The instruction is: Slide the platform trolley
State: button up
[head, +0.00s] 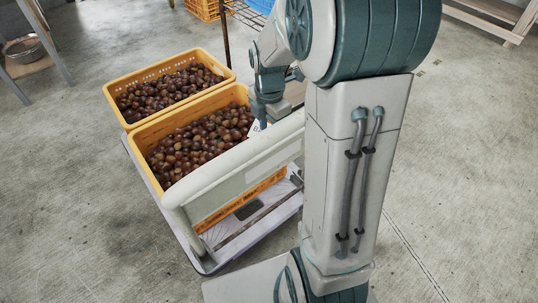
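The platform trolley (225,172) stands left of my arm in the head view, with a pale upright handle panel on the side towards me. Its flat deck shows at the near edge and along the left. It bears two yellow crates full of chestnuts: a near crate (137,143) and a far crate (108,95). My gripper (262,121) points down at the far right part of the handle's top bar, beside the near crate. My arm covers the handle's right end. The fingers are small and partly hidden, so I cannot tell whether they are open or touch the bar.
The concrete floor (70,200) is clear to the left and in front of the trolley. A dark-framed rack (226,40) stands just behind the crates. An orange crate (205,8) is at the back. Tables or benches stand at the upper left (42,62) and upper right (490,15).

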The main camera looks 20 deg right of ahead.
aim_at(269, 152)
notch_tip(269, 152, down, 11)
jog(key=b, duration=0.3)
grip_shut()
